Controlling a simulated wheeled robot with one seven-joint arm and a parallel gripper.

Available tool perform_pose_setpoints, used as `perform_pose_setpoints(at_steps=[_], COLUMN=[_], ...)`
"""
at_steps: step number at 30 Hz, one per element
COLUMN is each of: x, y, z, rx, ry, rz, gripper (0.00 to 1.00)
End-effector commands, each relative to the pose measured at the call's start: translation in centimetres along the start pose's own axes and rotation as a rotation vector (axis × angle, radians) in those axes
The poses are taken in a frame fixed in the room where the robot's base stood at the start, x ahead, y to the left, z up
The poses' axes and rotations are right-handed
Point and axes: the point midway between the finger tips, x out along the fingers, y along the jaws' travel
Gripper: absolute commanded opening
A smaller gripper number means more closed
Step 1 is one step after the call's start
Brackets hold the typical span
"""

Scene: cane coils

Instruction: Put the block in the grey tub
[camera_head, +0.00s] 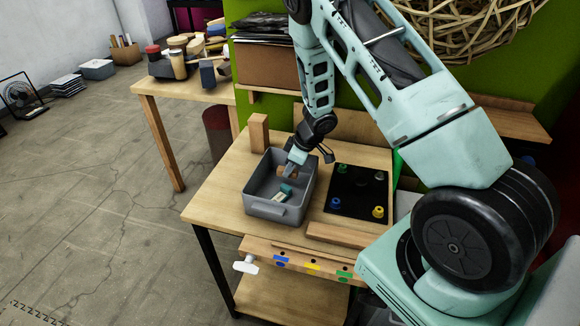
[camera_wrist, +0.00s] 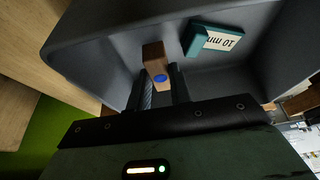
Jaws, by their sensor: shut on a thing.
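A small brown wooden block (camera_wrist: 154,57) with a blue dot on its end is between the two fingers of my gripper (camera_wrist: 160,88) in the wrist view. In the head view my gripper (camera_head: 289,170) points down inside the grey tub (camera_head: 273,210), towards its far side, and is shut on the block. The tub's grey walls (camera_wrist: 100,55) surround the block in the wrist view. I cannot tell whether the block touches the tub floor.
A tall wooden block (camera_head: 258,132) stands behind the tub. A black board (camera_head: 358,191) with several coloured knobs lies to its right. A wooden bar (camera_head: 345,236) lies near the table's front edge. A side table (camera_head: 190,84) at the back left holds jars and other items.

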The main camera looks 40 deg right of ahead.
Motion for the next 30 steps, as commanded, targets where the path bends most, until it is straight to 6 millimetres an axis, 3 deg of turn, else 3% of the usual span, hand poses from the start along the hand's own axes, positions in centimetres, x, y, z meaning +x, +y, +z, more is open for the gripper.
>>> perform_pose_setpoints(at_steps=[12, 13, 15, 25, 30], x=[0.9, 0.9, 0.9, 0.6, -1.4], y=[0.0, 0.0, 0.0, 0.0, 0.1], z=[0.4, 0.4, 0.4, 0.2, -0.2], rx=[-0.001, -0.001, 0.000, -0.001, 0.000], ry=[-0.001, -0.001, -0.001, 0.000, 0.002], rz=[0.000, 0.000, 0.000, 0.000, 0.003], gripper=[0.00, 0.26, 0.42, 0.42, 0.42])
